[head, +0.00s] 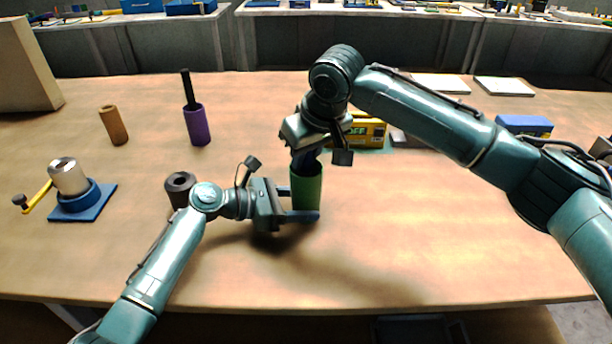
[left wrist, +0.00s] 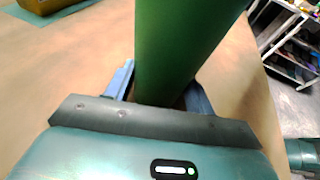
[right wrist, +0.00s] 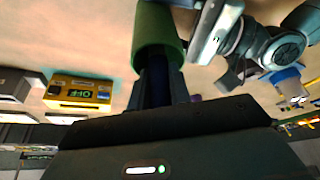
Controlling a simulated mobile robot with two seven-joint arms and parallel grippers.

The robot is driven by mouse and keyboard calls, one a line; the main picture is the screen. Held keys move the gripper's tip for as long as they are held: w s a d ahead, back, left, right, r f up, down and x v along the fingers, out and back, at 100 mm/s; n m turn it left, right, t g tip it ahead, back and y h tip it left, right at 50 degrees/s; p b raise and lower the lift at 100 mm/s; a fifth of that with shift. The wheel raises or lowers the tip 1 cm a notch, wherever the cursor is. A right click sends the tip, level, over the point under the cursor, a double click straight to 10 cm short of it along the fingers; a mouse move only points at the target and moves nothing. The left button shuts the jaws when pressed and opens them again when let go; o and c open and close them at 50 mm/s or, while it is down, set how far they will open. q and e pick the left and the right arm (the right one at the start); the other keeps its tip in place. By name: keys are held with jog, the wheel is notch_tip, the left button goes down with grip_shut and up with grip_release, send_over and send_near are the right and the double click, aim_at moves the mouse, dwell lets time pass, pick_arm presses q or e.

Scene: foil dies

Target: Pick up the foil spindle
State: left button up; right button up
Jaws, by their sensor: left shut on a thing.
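My left gripper (head: 304,205) is shut on an upright green tube (head: 307,188); in the left wrist view the green tube (left wrist: 180,50) stands between its fingers. My right gripper (head: 306,158) points down at the tube's open top. In the right wrist view its dark fingers (right wrist: 162,88) are at the mouth of the green tube (right wrist: 156,35). Something dark blue lies between them, too shadowed to tell whether it is a spindle or whether the fingers close on it. Another dark rod (head: 188,90) stands in a purple tube (head: 197,125) at the left.
A brown tube (head: 113,125) and a dark hollow cylinder (head: 180,187) stand at the left. A silver cylinder (head: 69,176) sits on a blue base with a yellow handle. A yellow device (head: 368,132) marked OFF is behind my right gripper. The front right tabletop is clear.

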grip_shut()
jog(key=shift+r, duration=0.15)
notch_tip(320, 180, up, 18)
dwell(0.6)
pick_arm(q)
jog(key=o, duration=0.9)
jog(key=shift+c, duration=0.2)
jog(key=shift+a, duration=0.1)
